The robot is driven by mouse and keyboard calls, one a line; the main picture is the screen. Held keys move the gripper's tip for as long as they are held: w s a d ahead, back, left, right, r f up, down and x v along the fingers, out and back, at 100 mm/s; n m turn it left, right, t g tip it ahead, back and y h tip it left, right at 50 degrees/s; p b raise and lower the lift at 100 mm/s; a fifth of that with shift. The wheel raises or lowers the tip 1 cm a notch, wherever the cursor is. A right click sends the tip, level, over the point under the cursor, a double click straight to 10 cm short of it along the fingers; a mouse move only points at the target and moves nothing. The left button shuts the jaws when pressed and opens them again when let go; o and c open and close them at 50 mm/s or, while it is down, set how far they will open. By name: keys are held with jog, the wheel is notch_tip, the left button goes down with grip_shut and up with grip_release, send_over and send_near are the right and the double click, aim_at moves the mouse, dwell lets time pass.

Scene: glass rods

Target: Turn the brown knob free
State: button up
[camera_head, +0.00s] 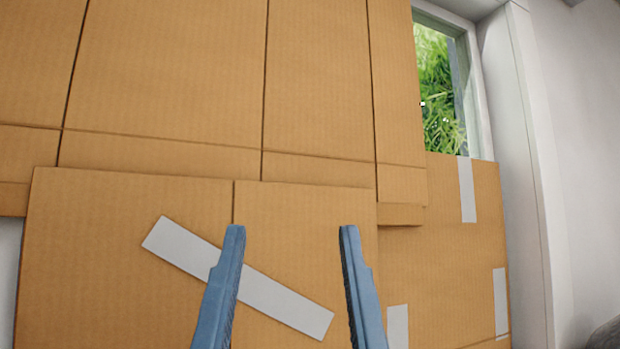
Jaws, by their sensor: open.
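My gripper (292,235) is open and empty, its two blue fingers rising from the bottom of the head view. A wide gap lies between the fingertips, with cardboard seen behind them. I see no brown knob in this view. How far the fingers are from the cardboard is hard to tell.
Large brown cardboard sheets (170,80) cover most of a window. Strips of pale tape (285,301) lie across them. An uncovered part of the window (437,90) at the upper right shows green grass. A white frame (525,150) and pale wall (585,130) stand at right.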

jog(key=shift+w+d+r+p, duration=0.1)
jog(key=shift+d+r+p, duration=0.2)
jog(key=shift+r, duration=0.25)
jog(key=shift+w+d+r+p, duration=0.1)
jog(key=shift+d+r+p, duration=0.1)
jog(key=shift+r+p, duration=0.25)
notch_tip(320, 180, up, 14)
jog(key=p, duration=1.4)
jog(key=shift+r, duration=0.2)
